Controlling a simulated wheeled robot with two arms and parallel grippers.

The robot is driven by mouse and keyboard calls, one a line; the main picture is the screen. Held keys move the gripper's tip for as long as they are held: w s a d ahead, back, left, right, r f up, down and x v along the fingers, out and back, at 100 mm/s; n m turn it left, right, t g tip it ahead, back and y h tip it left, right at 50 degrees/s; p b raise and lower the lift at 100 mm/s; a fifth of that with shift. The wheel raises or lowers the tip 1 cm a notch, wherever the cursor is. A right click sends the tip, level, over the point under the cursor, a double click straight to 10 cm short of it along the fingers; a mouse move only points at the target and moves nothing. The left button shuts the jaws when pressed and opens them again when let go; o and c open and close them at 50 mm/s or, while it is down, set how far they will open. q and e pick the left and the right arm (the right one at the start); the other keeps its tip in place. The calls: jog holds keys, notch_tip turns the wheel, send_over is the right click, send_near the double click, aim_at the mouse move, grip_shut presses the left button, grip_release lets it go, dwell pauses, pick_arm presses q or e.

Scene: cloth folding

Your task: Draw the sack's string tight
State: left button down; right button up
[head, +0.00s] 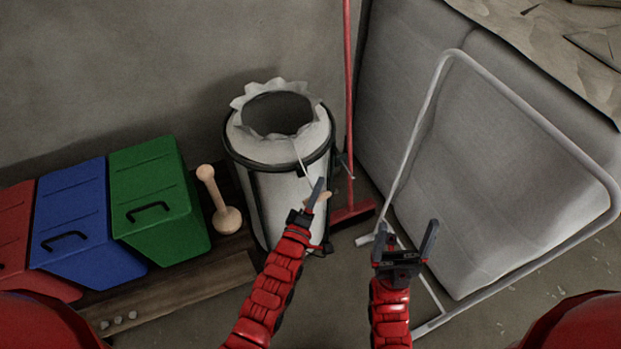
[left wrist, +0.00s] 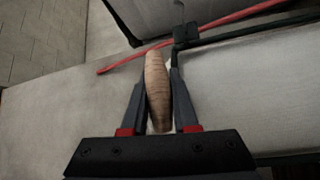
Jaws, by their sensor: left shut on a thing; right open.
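The white sack (head: 262,148) lines a round bin (head: 285,195), with its ruffled mouth standing open above the black rim. A thin pale string (head: 299,152) runs from the sack's front edge down to my left gripper (head: 318,192). My left gripper is shut on a tan wooden toggle, seen in the left wrist view (left wrist: 157,90) upright between the fingers. In the head view it is in front of the bin's right side. My right gripper (head: 408,240) is open and empty, to the right of the bin and apart from it.
Red, blue (head: 75,220) and green (head: 160,195) boxes stand left of the bin, with a wooden pestle-like object (head: 220,200) between. A red broom (head: 350,150) stands behind right. A grey metal frame (head: 520,95) leans by a pale padded block (head: 480,160) on the right.

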pick_arm(q)
jog(key=s+d, duration=0.4)
jog(key=s, duration=0.5)
jog(key=shift+s, duration=0.15)
jog(key=shift+f, duration=0.1)
jog(key=c, duration=0.7)
grip_release()
jog(key=v, duration=1.7)
jog(key=shift+s+a, duration=0.1)
jog(key=shift+s, duration=0.05)
jog(key=shift+r, duration=0.2)
